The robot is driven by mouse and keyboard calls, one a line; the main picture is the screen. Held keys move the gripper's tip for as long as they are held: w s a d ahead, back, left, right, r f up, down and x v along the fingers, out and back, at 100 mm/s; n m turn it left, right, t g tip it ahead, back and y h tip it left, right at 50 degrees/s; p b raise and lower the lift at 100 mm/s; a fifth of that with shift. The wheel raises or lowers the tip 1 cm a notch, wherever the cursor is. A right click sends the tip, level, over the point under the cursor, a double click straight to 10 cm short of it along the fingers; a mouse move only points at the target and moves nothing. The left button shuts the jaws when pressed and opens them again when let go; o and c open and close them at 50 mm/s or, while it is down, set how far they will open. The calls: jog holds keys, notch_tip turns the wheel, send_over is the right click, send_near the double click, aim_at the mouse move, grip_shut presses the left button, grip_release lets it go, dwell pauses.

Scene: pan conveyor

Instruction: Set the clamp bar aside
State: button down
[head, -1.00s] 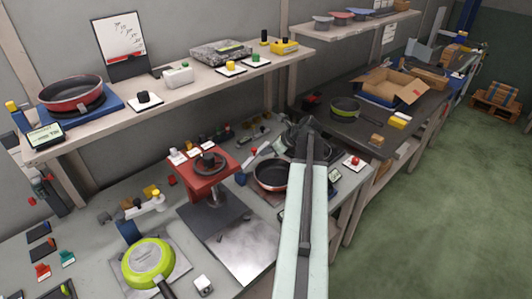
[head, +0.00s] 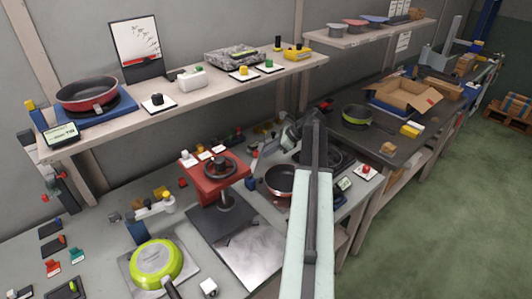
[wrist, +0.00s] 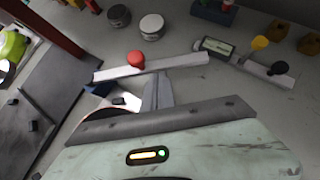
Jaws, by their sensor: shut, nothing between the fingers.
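The clamp bar looks to be the pale grey bar (wrist: 180,63) with a red knob (wrist: 136,59) in the wrist view. Its left end lies over a dark blue block (wrist: 97,88). In the head view the bar (head: 269,147) shows as a small pale strip behind the red press. My gripper (wrist: 158,92) is just below the bar in the wrist picture, shut and empty; I cannot tell whether it touches the bar. In the head view my gripper (head: 290,134) is partly hidden by my arm.
A red press (head: 215,172) stands left of my arm, with a dark pan (head: 280,180) close by. A green pan (head: 156,262) lies upside down at front left. A shelf (head: 200,98) runs above the bench.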

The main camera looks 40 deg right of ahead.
jog(key=shift+s+d, duration=0.55)
jog(key=shift+s, duration=0.2)
jog(key=p+v, duration=0.7)
jog(key=v, duration=0.4)
jog(key=shift+s+f, duration=0.35)
jog(key=shift+s, duration=0.05)
